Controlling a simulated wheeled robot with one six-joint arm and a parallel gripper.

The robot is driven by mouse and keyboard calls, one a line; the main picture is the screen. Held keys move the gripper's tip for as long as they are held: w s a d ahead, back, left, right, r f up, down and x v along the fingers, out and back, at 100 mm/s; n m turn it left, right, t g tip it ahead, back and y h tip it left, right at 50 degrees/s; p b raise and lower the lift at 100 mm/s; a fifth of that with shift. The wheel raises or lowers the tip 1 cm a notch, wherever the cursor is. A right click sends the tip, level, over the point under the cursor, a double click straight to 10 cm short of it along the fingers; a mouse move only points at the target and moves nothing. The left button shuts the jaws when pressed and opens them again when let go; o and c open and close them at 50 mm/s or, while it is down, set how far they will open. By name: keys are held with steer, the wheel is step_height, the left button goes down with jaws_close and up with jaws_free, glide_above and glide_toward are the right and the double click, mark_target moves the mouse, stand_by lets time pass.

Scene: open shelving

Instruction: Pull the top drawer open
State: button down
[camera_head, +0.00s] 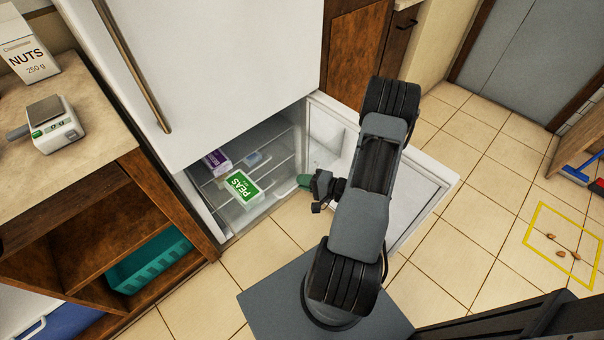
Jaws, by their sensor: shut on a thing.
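No top drawer is clearly identifiable. A brown wooden front with a dark handle (406,24) stands at the top, beyond the fridge, and looks closed. My gripper (316,188) is in front of the open lower compartment of the white fridge (215,70), well away from that handle. It is shut on a small dark green thing (304,181), whose shape is partly hidden by the jaws. Inside the compartment, a green and white peas box (243,188) and a purple box (216,161) lie on a wire shelf.
The lower fridge door (425,190) stands open behind my arm. A wooden shelf unit (60,215) with a teal crate (150,262) is at left; a scale (55,125) and nuts box (28,50) stand on top.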

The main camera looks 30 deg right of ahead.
steer(key=shift+s+d, duration=0.1)
stand_by(0.3)
steer(key=c, duration=1.5)
jaws_free()
steer(key=p+v, duration=0.2)
steer(key=v, duration=1.1)
steer(key=shift+s+d+p, duration=0.2)
steer(key=shift+s+p, duration=0.15)
steer(key=shift+s, duration=0.05)
